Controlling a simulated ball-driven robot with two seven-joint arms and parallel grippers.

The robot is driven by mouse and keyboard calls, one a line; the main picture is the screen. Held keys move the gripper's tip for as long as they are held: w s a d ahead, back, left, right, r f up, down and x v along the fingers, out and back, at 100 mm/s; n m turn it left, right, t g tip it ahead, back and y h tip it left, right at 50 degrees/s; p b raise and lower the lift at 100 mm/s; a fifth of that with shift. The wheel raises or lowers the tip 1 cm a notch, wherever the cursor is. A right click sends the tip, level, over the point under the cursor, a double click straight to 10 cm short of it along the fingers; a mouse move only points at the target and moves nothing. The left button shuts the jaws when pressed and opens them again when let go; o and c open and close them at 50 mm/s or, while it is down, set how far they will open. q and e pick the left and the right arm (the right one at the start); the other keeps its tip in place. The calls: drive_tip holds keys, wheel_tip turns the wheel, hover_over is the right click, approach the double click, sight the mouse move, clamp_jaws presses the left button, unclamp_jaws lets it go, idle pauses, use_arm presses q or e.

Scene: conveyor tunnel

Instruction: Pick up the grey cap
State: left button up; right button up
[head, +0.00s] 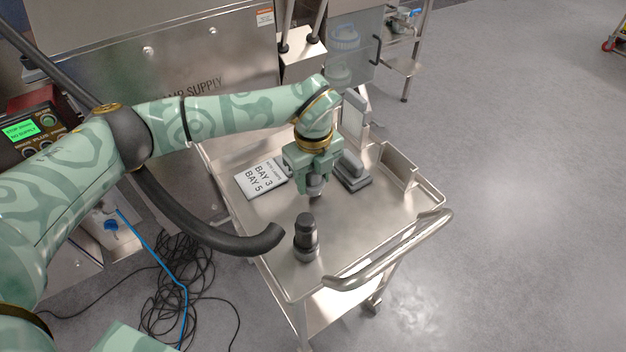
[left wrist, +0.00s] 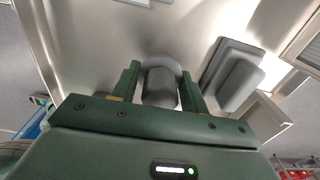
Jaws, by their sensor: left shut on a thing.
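The grey cap (head: 316,187) is a short, rounded grey cylinder, partly hidden by my left gripper (head: 315,176). The left gripper points down over the metal cart's tray and is shut on the cap. In the left wrist view the cap (left wrist: 160,88) sits between the two green fingers (left wrist: 160,92), with one finger on each side. I cannot tell for certain whether its lower end touches the tray. My right gripper is not in view.
On the cart tray (head: 350,240) a dark cylinder with a metallic base (head: 306,238) stands in front of the gripper. A grey block-shaped piece (head: 352,172) lies to the right, and a white bay sign (head: 261,178) to the left. A dark curved tube (head: 215,240) crosses the cart's left edge.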

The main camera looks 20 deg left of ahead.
use_arm(q)
drive_tip(key=s+a+r+p, duration=0.3)
drive_tip(key=s+r+p, duration=0.2)
drive_tip(key=s+r, duration=0.6)
drive_tip(key=s, duration=0.2)
drive_tip(key=shift+s+r+p, duration=0.2)
drive_tip(key=shift+s+p, duration=0.1)
drive_tip(key=shift+s, duration=0.1)
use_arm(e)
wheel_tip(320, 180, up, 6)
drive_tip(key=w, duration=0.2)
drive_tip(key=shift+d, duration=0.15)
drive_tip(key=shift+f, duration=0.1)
